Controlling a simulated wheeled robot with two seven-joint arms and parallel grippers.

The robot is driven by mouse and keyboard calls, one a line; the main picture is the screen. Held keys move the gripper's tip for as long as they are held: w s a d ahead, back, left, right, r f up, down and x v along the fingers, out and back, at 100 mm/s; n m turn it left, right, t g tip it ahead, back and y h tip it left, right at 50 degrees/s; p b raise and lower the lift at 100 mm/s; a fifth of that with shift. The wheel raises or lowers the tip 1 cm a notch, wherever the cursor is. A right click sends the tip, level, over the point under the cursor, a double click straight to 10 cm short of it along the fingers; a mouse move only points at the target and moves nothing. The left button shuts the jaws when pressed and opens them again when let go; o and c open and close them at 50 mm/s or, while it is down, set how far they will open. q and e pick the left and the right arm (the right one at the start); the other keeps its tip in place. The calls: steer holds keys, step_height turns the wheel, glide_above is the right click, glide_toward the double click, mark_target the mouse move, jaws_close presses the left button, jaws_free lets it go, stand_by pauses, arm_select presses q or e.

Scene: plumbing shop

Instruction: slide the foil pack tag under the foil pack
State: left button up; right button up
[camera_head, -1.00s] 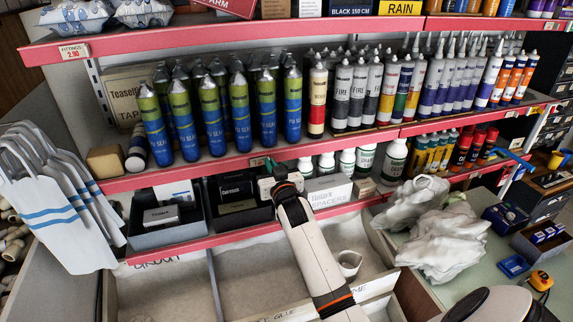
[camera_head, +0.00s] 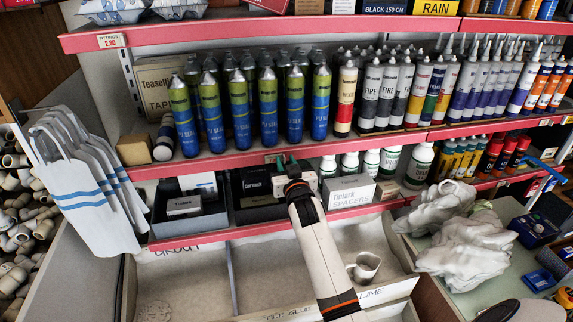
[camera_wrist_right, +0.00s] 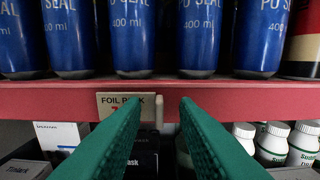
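The foil pack tag (camera_wrist_right: 125,103) is a small cream price card on the red shelf edge (camera_wrist_right: 60,98) in the right wrist view. It hangs below blue PU SEAL packs (camera_wrist_right: 132,40), likely the foil packs, which show blue and green in the head view (camera_head: 240,108). In the head view the tag (camera_head: 271,158) is tiny. My right gripper (camera_wrist_right: 160,103) has its two green fingers apart in front of the edge. The left finger overlaps the tag's lower right part; I cannot tell if they touch. The right gripper (camera_head: 289,164) is beside the tag in the head view. My left gripper is out of view.
A red-labelled tube (camera_head: 345,95) stands right of the blue packs. Below the shelf edge are dark bins (camera_head: 190,222), a spacers box (camera_head: 348,191) and white bottles (camera_head: 418,165). White bags (camera_head: 85,190) hang at the left. Crumpled plastic (camera_head: 455,235) lies at the right.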

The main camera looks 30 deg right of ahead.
steer(key=shift+s, duration=0.1)
steer(key=shift+s+a+f, duration=0.1)
steer(key=shift+s+a, duration=0.05)
steer(key=shift+s, duration=0.1)
steer(key=b+v, duration=0.2)
steer(key=v, duration=0.9)
steer(key=shift+s, duration=0.15)
